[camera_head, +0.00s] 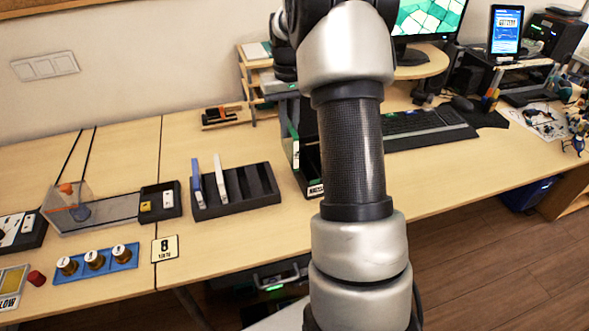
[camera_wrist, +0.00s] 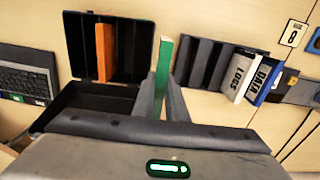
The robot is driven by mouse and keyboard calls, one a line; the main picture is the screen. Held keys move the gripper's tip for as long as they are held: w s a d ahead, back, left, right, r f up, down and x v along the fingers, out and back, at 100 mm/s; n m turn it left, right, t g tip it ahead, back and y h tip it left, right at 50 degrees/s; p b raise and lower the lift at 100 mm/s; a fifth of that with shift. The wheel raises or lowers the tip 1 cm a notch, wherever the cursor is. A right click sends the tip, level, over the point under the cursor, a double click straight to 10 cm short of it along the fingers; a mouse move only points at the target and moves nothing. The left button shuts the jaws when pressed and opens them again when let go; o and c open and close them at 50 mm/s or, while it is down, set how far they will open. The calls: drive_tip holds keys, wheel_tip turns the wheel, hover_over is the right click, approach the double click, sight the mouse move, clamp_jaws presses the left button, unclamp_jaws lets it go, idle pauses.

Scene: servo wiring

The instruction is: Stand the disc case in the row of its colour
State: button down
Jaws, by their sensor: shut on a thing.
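My gripper (camera_wrist: 162,96) is shut on a green disc case (camera_wrist: 162,62), seen nearly edge-on between the two fingers in the wrist view. A narrow green edge (camera_head: 294,147) left of my arm in the head view may be this same case; my arm hides the gripper there. A dark slotted rack (camera_wrist: 200,62) is just right of the held case in the wrist view. A white case marked LOGS (camera_wrist: 243,76) and a blue case marked DATA (camera_wrist: 264,80) stand at its right end. The slots nearer my gripper look empty. The rack also shows in the head view (camera_head: 240,203).
An open black box (camera_wrist: 76,58) with an orange case (camera_wrist: 105,52) in it is left of the held case. A keyboard (camera_wrist: 24,82) lies beyond.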

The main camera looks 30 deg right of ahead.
drive_tip(key=s+d+f+b, duration=0.1)
drive_tip(key=d+f, duration=0.3)
drive_tip(key=f, duration=0.6)
drive_tip(key=shift+s+d+b, duration=0.2)
drive_tip(key=shift+s+b, duration=0.1)
drive_tip(key=shift+f, duration=0.15)
drive_tip(key=c, duration=1.8)
unclamp_jaws()
drive_tip(key=shift+o, duration=0.2)
wheel_tip(320, 180, up, 12)
drive_tip(key=p, duration=0.2)
